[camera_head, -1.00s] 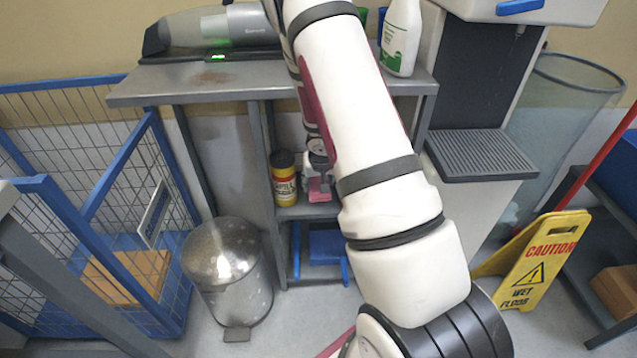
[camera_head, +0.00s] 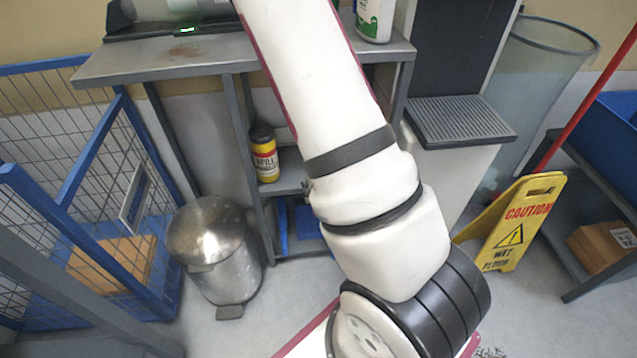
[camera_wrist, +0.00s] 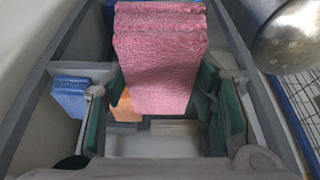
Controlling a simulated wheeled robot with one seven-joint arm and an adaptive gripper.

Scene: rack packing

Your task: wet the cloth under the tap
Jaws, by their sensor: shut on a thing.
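A folded pink cloth (camera_wrist: 160,62) is held upright in the wrist view, between the two dark green pads of my gripper (camera_wrist: 163,100). My gripper is shut on it. In the head view, my arm hides the gripper and the cloth. The tap itself is not clearly seen. A dark stand with a grooved grey drip tray (camera_head: 460,121) is at the right of the workbench, and its top is cut off by the picture edge.
A steel bench (camera_head: 180,60) carries a white bottle (camera_head: 376,18). A yellow container (camera_head: 264,155) stands on the shelf below. A pedal bin (camera_head: 215,250), a blue wire cage (camera_head: 75,195) and a yellow caution sign (camera_head: 515,222) stand around. A blue block (camera_wrist: 70,97) shows in the wrist view.

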